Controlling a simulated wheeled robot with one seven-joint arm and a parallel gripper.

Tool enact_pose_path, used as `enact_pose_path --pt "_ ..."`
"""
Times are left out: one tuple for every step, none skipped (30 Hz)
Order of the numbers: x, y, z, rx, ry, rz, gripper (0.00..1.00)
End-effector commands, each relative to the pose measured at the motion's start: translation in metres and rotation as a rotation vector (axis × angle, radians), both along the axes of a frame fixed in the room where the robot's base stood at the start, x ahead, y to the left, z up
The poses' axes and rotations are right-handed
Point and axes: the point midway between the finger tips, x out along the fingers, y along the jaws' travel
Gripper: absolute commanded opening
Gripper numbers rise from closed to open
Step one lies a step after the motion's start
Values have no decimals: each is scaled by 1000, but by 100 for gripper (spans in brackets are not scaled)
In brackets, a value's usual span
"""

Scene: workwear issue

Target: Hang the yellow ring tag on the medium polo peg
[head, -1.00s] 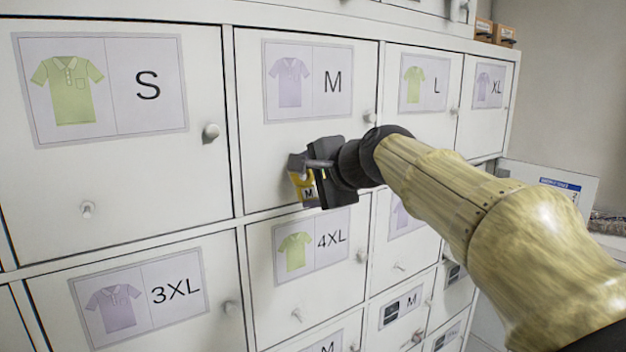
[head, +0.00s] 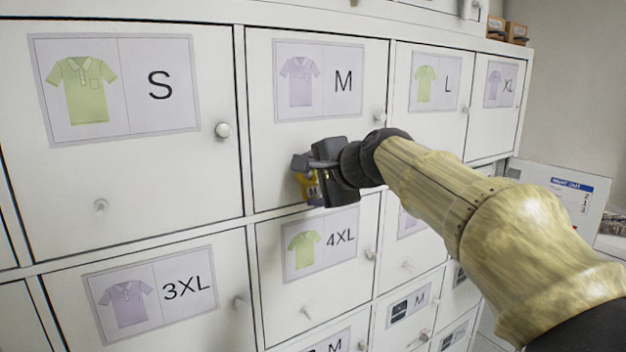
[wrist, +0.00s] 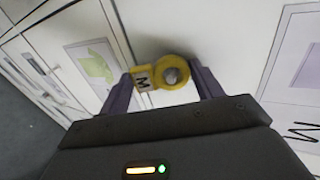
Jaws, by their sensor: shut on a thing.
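The yellow ring tag (head: 309,190), with a pale M label, is held at my gripper in front of the lower part of the medium polo door (head: 270,178). That door carries a purple polo picture and the letter M. In the wrist view the tag's yellow ring (wrist: 158,81) sits between my gripper's two fingers (wrist: 165,88). How far the ring is along the peg cannot be told. In the head view my gripper hides the peg and part of the tag.
Doors marked S (head: 160,180), L, XL, 3XL and 4XL (head: 345,275) surround this one, with their own pegs and round knobs. The medium door's knob (head: 380,116) is up and right of my gripper. Small boxes (head: 516,33) stand on top at the right.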

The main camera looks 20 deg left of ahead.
Motion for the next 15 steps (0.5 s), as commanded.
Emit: enact_pose_path --pt "0 0 -2 -2 3 0 44" --pt "0 0 -2 -2 3 0 67" --pt "0 0 -2 -2 3 0 75" --pt "0 0 -2 -2 3 0 81" --pt "0 0 -2 -2 3 0 87" --pt "0 0 -1 -2 3 0 91" --pt "0 0 -1 -1 2 -1 91" --pt "0 0 -1 -1 2 -1 91" --pt "0 0 -1 0 1 -1 91" --pt "0 0 0 0 1 -1 91" --pt "0 0 0 0 0 -1 91" --pt "0 0 0 0 0 -1 91" --pt "0 0 0 0 0 -1 91" --pt "0 0 0 0 0 -1 91" --pt "0 0 0 0 0 -1 91"
